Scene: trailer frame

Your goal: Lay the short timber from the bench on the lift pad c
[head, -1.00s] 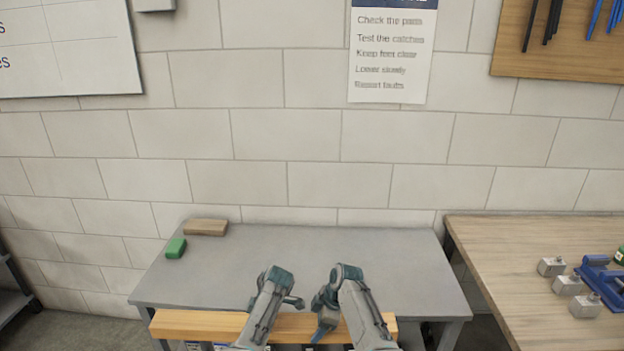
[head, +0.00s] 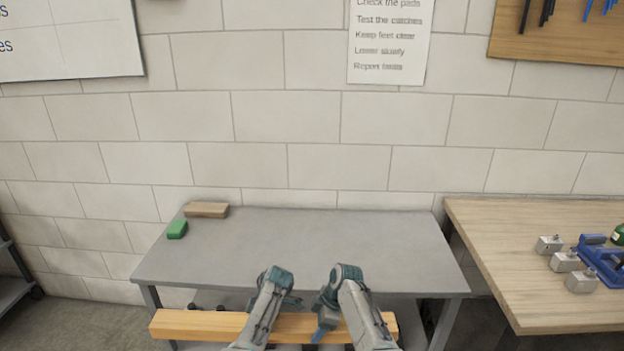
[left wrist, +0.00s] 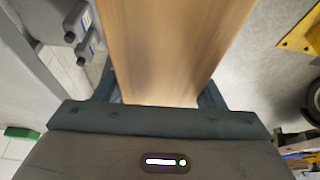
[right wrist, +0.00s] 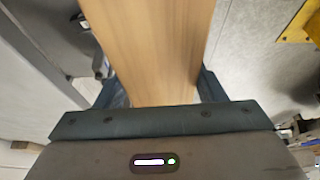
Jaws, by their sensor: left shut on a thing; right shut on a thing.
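The short timber (head: 200,324) is a light orange-brown beam lying level across the bottom of the head view, just in front of the grey bench (head: 330,250) and apart from it. My left gripper (head: 283,300) is shut on the timber left of my right gripper (head: 326,310), which is also shut on it. The timber fills the jaws in the left wrist view (left wrist: 168,50) and in the right wrist view (right wrist: 160,50). The arms hide part of its middle. The lift pad c cannot be made out in these frames.
A green block (head: 177,229) and a brown block (head: 206,210) lie at the bench's back left; the rest of its top is clear. A wooden table (head: 500,250) at right holds metal blocks (head: 565,262) and a blue tool (head: 600,262). A shelf stands far left.

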